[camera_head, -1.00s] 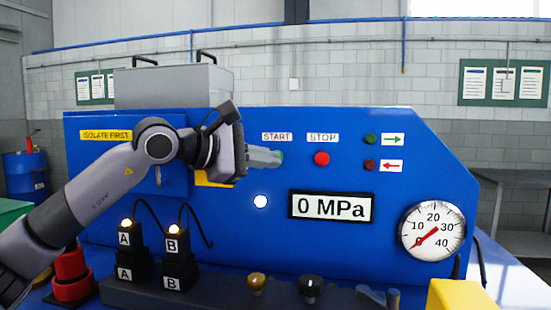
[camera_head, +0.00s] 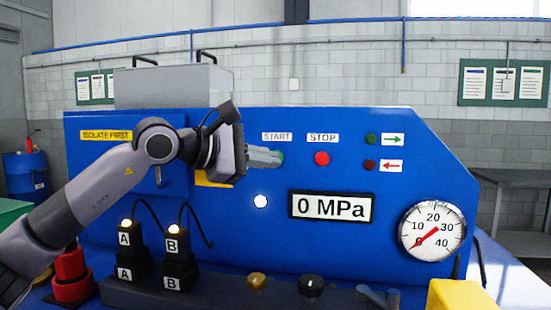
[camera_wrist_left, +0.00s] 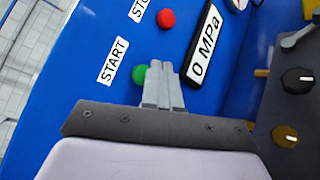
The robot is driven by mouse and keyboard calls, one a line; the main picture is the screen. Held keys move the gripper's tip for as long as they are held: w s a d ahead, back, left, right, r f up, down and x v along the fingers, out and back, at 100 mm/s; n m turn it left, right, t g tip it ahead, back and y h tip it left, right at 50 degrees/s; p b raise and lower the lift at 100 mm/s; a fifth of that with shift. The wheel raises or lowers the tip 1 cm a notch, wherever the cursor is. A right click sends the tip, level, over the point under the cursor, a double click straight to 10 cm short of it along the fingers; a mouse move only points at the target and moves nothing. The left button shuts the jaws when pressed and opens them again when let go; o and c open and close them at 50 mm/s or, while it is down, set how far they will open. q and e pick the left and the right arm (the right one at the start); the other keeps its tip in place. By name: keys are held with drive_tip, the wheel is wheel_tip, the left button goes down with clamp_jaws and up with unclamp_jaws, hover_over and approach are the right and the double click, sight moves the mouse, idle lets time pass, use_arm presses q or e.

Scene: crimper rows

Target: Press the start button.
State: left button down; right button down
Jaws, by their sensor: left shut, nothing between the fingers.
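The green start button (camera_wrist_left: 139,74) sits on the blue panel by the START label (camera_wrist_left: 113,61) in the left wrist view. In the head view the START label (camera_head: 277,137) is clear, and only an edge of the button (camera_head: 281,157) shows behind my fingertips. My left gripper (camera_head: 277,159) is shut and empty, its fingertips at the button. In the left wrist view the closed fingers (camera_wrist_left: 160,70) overlap the button's right side. I cannot tell whether they touch it. My right gripper is not in view.
The red stop button (camera_head: 322,159) is just right of my fingertips. A white lamp (camera_head: 260,201) and a 0 MPa display (camera_head: 332,207) are below. The pressure gauge (camera_head: 432,232) points near 0. Plugs A (camera_head: 125,239) and B (camera_head: 171,243) stand below my arm.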

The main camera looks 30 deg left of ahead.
use_arm(q)
drive_tip(key=shift+w, duration=0.1)
drive_tip(key=shift+w+a, duration=0.1)
drive_tip(key=shift+w, duration=0.2)
drive_tip(key=shift+w+a+p, duration=0.15)
drive_tip(key=shift+w+p, duration=0.3)
drive_tip(key=shift+w, duration=0.05)
idle(0.7)
drive_tip(key=shift+s, duration=0.1)
drive_tip(key=shift+s+d+b, duration=0.25)
drive_tip(key=shift+s+b, duration=0.35)
drive_tip(key=shift+s, duration=0.2)
